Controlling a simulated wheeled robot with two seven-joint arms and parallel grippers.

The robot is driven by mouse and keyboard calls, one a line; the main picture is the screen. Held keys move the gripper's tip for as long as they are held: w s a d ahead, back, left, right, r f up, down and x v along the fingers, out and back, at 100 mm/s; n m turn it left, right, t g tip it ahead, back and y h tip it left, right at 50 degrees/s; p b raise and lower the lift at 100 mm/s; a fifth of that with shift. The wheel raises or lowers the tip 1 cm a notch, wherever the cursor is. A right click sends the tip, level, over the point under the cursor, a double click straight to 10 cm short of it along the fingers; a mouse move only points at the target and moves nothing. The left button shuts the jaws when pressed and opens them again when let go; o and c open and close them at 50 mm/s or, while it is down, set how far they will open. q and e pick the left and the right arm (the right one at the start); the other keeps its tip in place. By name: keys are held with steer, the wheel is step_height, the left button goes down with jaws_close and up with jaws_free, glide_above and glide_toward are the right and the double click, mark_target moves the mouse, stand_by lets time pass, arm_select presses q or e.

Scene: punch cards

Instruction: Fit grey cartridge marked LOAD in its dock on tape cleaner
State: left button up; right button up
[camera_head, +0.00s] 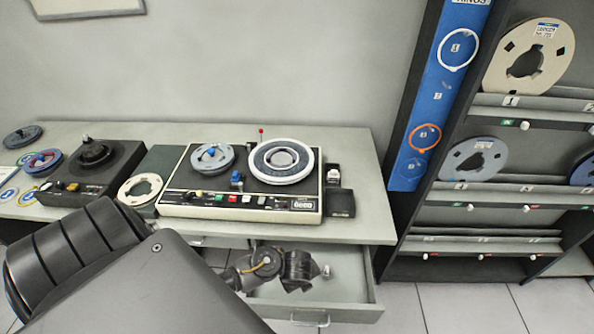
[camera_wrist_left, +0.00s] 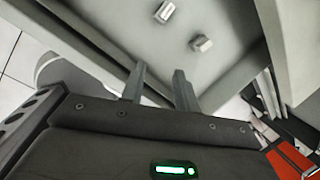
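The tape cleaner (camera_head: 240,198), a cream and black deck with two reels and coloured buttons, stands on the desk. Two small pale grey blocks, one (camera_wrist_left: 165,12) and another (camera_wrist_left: 202,43), lie in the open drawer in the left wrist view. One small grey piece (camera_head: 326,271) shows there in the head view. I cannot read LOAD on any of them, nor make out the dock. My left gripper (camera_head: 300,270) is over the drawer; in the wrist view its fingers (camera_wrist_left: 158,84) are apart with nothing between them. My right gripper is not in view.
The open drawer (camera_head: 362,294) juts out below the desk (camera_head: 363,190). Small black boxes (camera_head: 341,203) sit right of the deck. Another black deck (camera_head: 92,170) and loose reels are at left. A reel rack (camera_head: 490,190) stands at right.

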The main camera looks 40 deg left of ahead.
arm_select(q)
steer(key=w+a+f+m+b, duration=0.1)
steer(key=a+f+m+b, duration=0.1)
steer(key=f, duration=0.1)
steer(key=w+a+f+m+b, duration=0.1)
steer(key=w+a+f+b, duration=0.1)
steer(key=f+b, duration=0.1)
steer(key=w+a+f+m+g+b, duration=0.1)
steer(key=a+f+m+b, duration=0.1)
steer(key=f+b, duration=0.1)
steer(key=shift+w+f+m+y, duration=0.3)
steer(key=shift+w+f, duration=0.1)
steer(key=shift+f, duration=0.4)
steer(key=shift+b+x, duration=0.6)
steer(key=shift+x, duration=0.25)
steer(key=shift+r, duration=0.1)
steer(key=shift+c, duration=0.4)
jaws_close()
steer(key=shift+r, duration=0.1)
steer(key=shift+w+a+p+v, duration=0.15)
steer(key=shift+p+v, duration=0.8)
steer(key=shift+p, duration=0.15)
steer(key=shift+w+a+p+v, duration=0.15)
steer(key=shift+w+p+v, duration=0.05)
steer(key=shift+p+v, duration=0.85)
steer(key=shift+w+a+p+v, duration=0.15)
steer(key=shift+p+v, duration=0.7)
steer(key=shift+p, duration=0.3)
